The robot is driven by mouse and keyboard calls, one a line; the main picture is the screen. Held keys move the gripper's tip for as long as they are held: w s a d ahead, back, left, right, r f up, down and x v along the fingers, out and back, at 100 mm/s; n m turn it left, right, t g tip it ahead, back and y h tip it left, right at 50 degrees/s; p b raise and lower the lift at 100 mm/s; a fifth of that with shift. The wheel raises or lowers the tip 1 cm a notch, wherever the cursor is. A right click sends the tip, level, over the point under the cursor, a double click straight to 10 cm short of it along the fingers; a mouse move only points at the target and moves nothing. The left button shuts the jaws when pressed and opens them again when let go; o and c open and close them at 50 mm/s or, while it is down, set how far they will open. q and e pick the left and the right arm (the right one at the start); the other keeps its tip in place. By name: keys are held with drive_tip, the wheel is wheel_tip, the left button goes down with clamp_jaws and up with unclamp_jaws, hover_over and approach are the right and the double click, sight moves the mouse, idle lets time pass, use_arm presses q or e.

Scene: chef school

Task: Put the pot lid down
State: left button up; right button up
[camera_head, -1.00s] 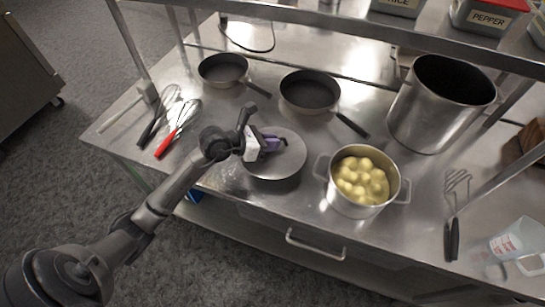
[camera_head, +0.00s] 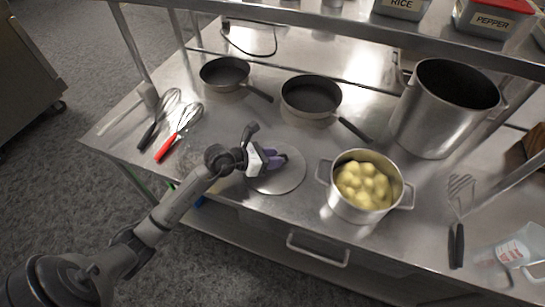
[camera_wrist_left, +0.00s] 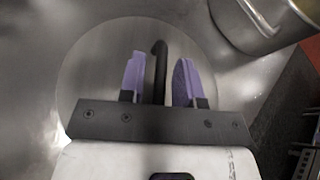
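The round grey pot lid (camera_head: 292,182) lies flat, apparently on the steel counter, just left of the pot of potatoes. My left gripper (camera_head: 276,158) is over the lid. In the left wrist view the lid (camera_wrist_left: 88,72) fills the middle behind the gripper. Its dark hooked handle (camera_wrist_left: 160,68) stands between the two purple fingers of my left gripper (camera_wrist_left: 160,80). A gap shows on each side of the handle, so the fingers are open and not clamped on it. My right gripper is not in view.
The pot with potatoes (camera_head: 340,205) is right of the lid. Two dark pans (camera_head: 311,95) and a tall steel pot (camera_head: 430,125) stand behind. Whisks (camera_head: 185,120) lie at left; a masher (camera_head: 458,205) and a measuring jug (camera_head: 515,245) are at right. A shelf (camera_head: 330,22) crosses above.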

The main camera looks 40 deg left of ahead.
use_arm(q)
drive_tip(key=shift+o, duration=0.5)
drive_tip(key=shift+s+r, duration=0.1)
drive_tip(key=p+v, duration=0.1)
drive_tip(key=v, duration=1)
drive_tip(key=shift+s+a+r, duration=0.25)
drive_tip(key=shift+s, duration=0.05)
idle(0.6)
